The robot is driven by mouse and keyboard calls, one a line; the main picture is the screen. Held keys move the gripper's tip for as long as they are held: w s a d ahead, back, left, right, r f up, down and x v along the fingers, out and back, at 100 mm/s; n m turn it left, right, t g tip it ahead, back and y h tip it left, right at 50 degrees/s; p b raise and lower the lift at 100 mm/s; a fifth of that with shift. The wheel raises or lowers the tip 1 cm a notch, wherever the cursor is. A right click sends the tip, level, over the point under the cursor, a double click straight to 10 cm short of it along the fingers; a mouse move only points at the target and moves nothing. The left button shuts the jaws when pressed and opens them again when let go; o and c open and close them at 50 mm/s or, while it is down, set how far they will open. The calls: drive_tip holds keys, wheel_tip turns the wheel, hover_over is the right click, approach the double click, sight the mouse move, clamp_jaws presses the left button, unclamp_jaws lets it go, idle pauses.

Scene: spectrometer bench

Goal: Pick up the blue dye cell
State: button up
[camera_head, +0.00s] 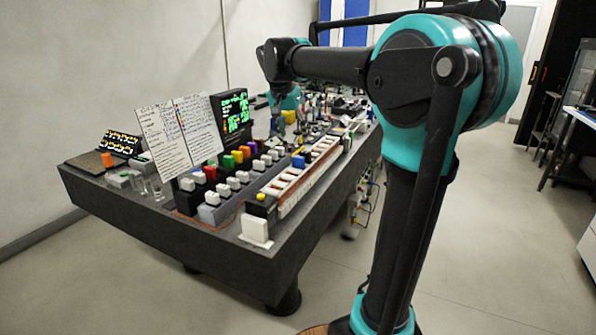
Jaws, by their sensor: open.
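A small blue block (298,161), which looks like the blue dye cell, sits near the left edge of a long white slotted rack on the bench. My gripper (277,127) is small and dark below the teal wrist, over the bench beyond the blue block. It is open, and I see nothing held in it. Its fingertips are hard to make out against the clutter. It is apart from the blue block.
The dark bench (240,262) carries rows of white and coloured caps (229,161), the white slotted rack (290,188), an open notebook (180,135) and a lit display (234,112). Glass beakers (157,187) stand at the front left.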

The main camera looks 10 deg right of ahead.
sight(298, 157)
drive_tip(key=x, duration=1.1)
drive_tip(key=shift+s+a+f, duration=0.1)
drive_tip(key=shift+s+f, duration=0.05)
drive_tip(key=shift+s, duration=0.05)
drive_tip(key=shift+c, duration=0.3)
drive_tip(key=c, duration=1.2)
